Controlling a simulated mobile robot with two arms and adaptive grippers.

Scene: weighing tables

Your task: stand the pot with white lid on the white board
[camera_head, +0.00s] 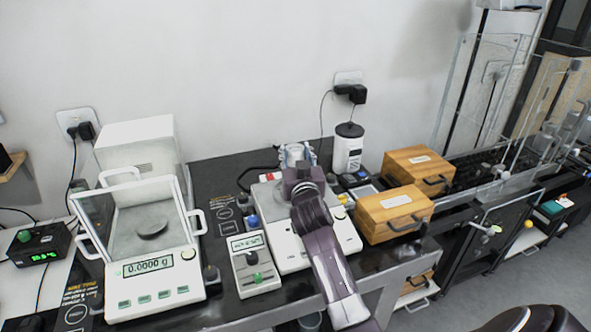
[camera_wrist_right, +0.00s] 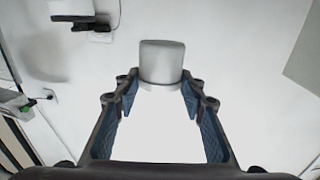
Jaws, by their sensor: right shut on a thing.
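My right gripper (camera_head: 297,152) is stretched forward over the back of the dark table, above the middle balance. In the right wrist view its two blue-padded fingers (camera_wrist_right: 162,105) are closed around a pale pot with a whitish-grey lid (camera_wrist_right: 162,62). The lower part of the pot is lost in bright white glare. In the head view the pot is mostly hidden by the gripper. A flat white surface (camera_head: 20,292) shows at the far left; I cannot tell whether it is the white board. My left gripper is not in view.
A glass-fronted balance (camera_head: 154,268) stands at left and a flat balance (camera_head: 345,228) under my right arm. A white cylinder with black top (camera_head: 348,148) stands to the right of my gripper. Two wooden boxes (camera_head: 418,165) (camera_head: 393,212) stand farther right. The wall is close behind.

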